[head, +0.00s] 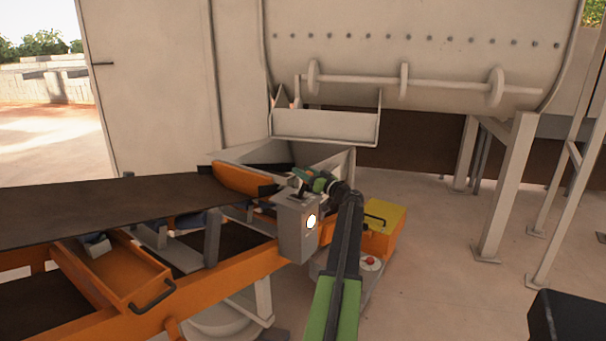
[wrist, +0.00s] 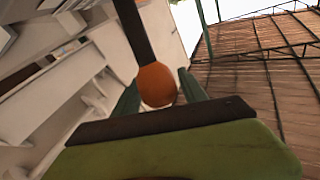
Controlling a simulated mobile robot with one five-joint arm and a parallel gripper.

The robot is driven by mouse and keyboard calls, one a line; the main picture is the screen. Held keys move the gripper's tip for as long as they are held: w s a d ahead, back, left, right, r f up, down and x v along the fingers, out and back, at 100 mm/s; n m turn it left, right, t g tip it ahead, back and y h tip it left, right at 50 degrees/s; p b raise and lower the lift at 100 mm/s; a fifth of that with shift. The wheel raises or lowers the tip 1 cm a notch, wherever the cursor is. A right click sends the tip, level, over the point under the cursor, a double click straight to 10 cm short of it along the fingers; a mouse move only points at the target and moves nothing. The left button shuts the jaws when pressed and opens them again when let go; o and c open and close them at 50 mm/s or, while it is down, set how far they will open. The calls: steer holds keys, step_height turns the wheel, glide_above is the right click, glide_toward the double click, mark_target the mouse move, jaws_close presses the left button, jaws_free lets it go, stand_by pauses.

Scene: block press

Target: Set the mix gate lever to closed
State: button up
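A grey control box (head: 298,230) with a lit round lamp stands at the side of the orange conveyor frame. My gripper (head: 309,179), with green fingers, is at the top of this box, where a small lever partly shows beside it. In the wrist view, a lever with a dark shaft (wrist: 134,32) and a round orange knob (wrist: 157,86) reaches in from the top. The knob lies between the two green fingers of my gripper (wrist: 158,82) and fills the gap, with no clear space on either side. No label shows which lever position is closed.
The conveyor belt (head: 110,207) and its orange frame fill the left. A grey hopper (head: 330,160) stands behind the box, below the large drum (head: 420,45). A yellow and orange case (head: 383,228) sits right of my arm. The floor (head: 430,250) to the right is open.

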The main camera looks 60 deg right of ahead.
steer(key=shift+o, duration=0.6)
steer(key=shift+w+f, duration=0.15)
steer(key=b+v, duration=0.2)
steer(key=v, duration=1.5)
steer(key=shift+s, duration=0.25)
steer(key=shift+s, duration=0.1)
